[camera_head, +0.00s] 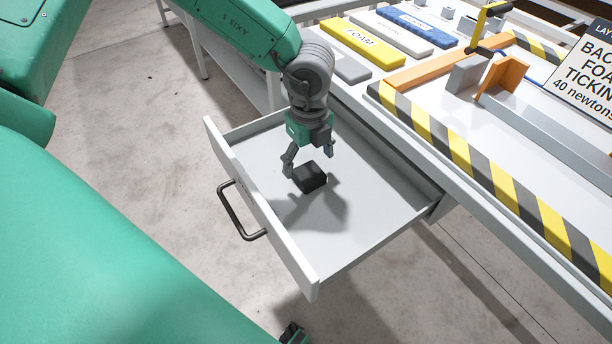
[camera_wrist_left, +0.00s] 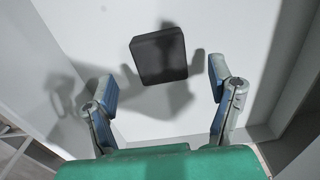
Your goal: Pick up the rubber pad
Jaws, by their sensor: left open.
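The rubber pad (camera_head: 310,177) is a small black block lying on the floor of the open drawer (camera_head: 373,207). It also shows in the left wrist view (camera_wrist_left: 159,55), ahead of the fingers and a little left of centre. My left gripper (camera_head: 309,163) is open and points down into the drawer, just above the pad. In the left wrist view its two fingers (camera_wrist_left: 165,92) are spread wide with nothing between them, and the pad lies beyond their tips. Part of my right gripper (camera_head: 293,334) may show at the bottom edge, too cut off to read.
The drawer has a dark handle (camera_head: 241,212) on its front and low walls around. Above it is a table edge with a yellow and black striped strip (camera_head: 500,185). A yellow foam block (camera_head: 362,43) and an orange bracket (camera_head: 502,78) are on the table.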

